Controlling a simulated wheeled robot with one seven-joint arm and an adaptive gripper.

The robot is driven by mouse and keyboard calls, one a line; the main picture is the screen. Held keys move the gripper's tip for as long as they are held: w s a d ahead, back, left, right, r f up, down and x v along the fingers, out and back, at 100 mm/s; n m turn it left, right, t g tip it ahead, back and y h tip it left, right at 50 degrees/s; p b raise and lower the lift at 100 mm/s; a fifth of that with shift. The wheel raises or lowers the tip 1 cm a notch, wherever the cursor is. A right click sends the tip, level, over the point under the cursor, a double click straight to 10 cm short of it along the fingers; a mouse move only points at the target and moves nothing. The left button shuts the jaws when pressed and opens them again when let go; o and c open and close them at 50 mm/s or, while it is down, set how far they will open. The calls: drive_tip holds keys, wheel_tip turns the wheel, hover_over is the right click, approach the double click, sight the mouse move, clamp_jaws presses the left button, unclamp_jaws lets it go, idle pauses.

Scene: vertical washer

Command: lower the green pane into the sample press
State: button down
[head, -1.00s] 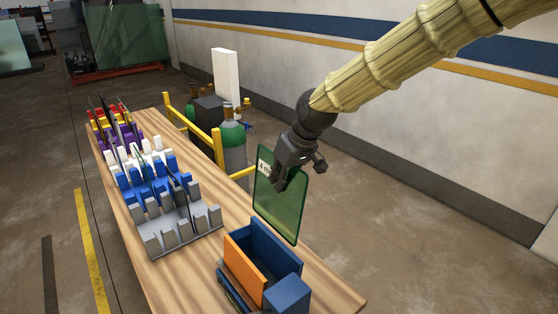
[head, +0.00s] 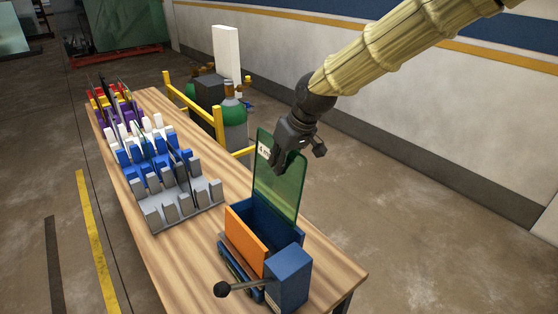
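The green pane (head: 283,192) is a dark green, see-through sheet with a white label near its upper left edge. My gripper (head: 279,168) is shut on it near the top and holds it upright, slightly tilted. The sample press (head: 288,278) is a blue box with an orange front plate (head: 246,239) and a black-knobbed lever (head: 222,289), at the table's near end. The pane's lower part is above or just within the back of the press opening. The blue walls partly hide its lower edge, so I cannot tell how deep it sits.
Grey, blue, white, purple and yellow slotted racks (head: 190,207) with thin panes stand on the left of the wooden table (head: 200,262). Behind it are a yellow rail (head: 197,108), green-grey gas cylinders (head: 234,125) and a white board (head: 226,52).

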sight(274, 202)
drive_tip(key=f+b, duration=0.1)
drive_tip(key=f, duration=0.2)
drive_tip(key=shift+a+f+b, duration=0.15)
drive_tip(key=shift+a+b, duration=0.05)
drive_tip(key=shift+b, duration=0.1)
drive_tip(key=shift+s+a+f+b, duration=0.15)
drive_tip(key=shift+f+b, duration=0.55)
drive_tip(key=shift+f, duration=0.9)
drive_tip(key=shift+s+a+f+b, duration=0.15)
drive_tip(key=shift+f+b, duration=0.5)
drive_tip(key=shift+f, duration=0.95)
drive_tip(key=shift+a+f+b, duration=0.25)
drive_tip(key=shift+f+b, duration=0.45)
drive_tip(key=shift+f, duration=0.9)
drive_tip(key=c, duration=1.6)
unclamp_jaws()
drive_tip(key=shift+o, duration=0.2)
drive_tip(key=shift+f, duration=0.1)
